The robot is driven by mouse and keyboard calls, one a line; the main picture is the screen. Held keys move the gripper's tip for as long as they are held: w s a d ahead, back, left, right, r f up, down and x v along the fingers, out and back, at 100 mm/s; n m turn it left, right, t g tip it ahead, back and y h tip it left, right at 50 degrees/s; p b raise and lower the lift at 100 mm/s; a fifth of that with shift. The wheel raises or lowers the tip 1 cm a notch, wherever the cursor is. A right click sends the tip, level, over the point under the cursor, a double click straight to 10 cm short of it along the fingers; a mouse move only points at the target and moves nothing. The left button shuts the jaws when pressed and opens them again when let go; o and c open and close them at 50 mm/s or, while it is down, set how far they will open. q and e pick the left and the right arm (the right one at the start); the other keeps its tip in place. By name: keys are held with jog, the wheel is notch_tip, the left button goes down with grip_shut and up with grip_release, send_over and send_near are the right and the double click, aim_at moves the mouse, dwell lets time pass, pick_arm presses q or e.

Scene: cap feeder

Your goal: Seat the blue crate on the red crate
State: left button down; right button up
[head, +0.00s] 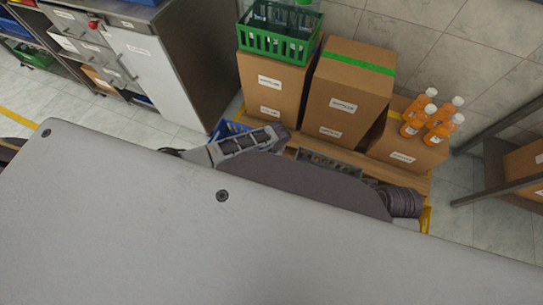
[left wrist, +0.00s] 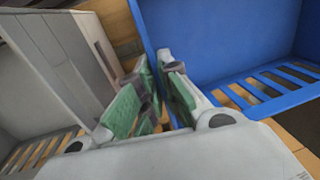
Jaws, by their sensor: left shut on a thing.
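The blue crate (left wrist: 220,40) fills the upper right of the left wrist view, with its slatted floor showing. In the head view only a small part of the blue crate (head: 226,129) shows behind my arm. My left gripper (left wrist: 158,66) has green pads and is shut on the near wall of the blue crate, one finger on each side of it. In the head view my left gripper's fingers are hidden. I see no red crate in either view. My right gripper is not in view.
A grey crate (head: 331,162) stands on the wooden pallet (head: 408,180); a grey crate wall (left wrist: 60,55) shows beside the gripper. Cardboard boxes (head: 348,93) stand behind, bearing a green crate (head: 268,43) and orange bottles (head: 432,122). A metal-framed rack (head: 492,165) is at right.

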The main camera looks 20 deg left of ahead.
pick_arm(q)
jog(key=shift+w, duration=0.1)
jog(key=c, duration=1.5)
grip_release()
jog(key=shift+c, duration=0.2)
jog(key=shift+f, duration=0.1)
notch_tip(320, 180, up, 12)
jog(key=d, duration=0.1)
jog(key=shift+d, duration=0.25)
jog(key=shift+s, duration=0.3)
